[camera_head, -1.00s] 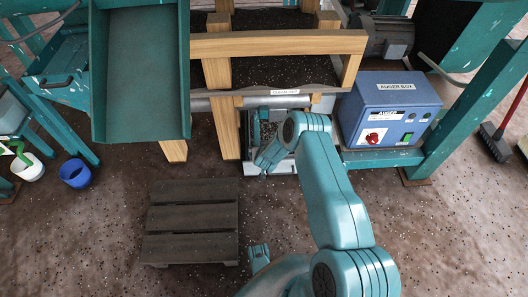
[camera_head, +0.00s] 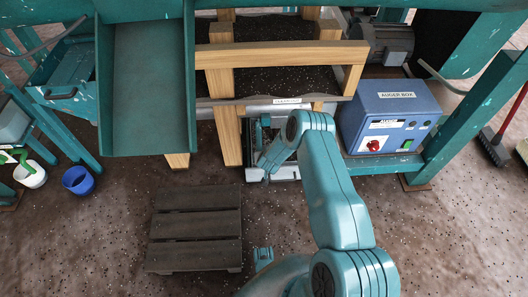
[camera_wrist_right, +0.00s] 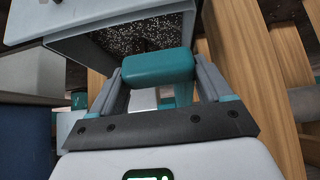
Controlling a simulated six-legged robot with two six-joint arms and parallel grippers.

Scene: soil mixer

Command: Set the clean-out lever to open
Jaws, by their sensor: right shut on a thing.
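The lever's teal grip (camera_wrist_right: 158,66) shows in the right wrist view, between the two fingers of my right gripper (camera_wrist_right: 160,80). The gripper is shut on it. Behind the grip is a grey box-shaped opening (camera_wrist_right: 85,50) with dark speckled soil inside. My left gripper is not in view.
A blue auger box (camera_head: 390,115) stands right of my arm. Wooden posts (camera_head: 229,135) and a green chute (camera_head: 150,90) are to the left. A dark slatted pallet (camera_head: 195,228) lies on the floor in front. Blue (camera_head: 78,180) and white (camera_head: 31,174) buckets stand far left.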

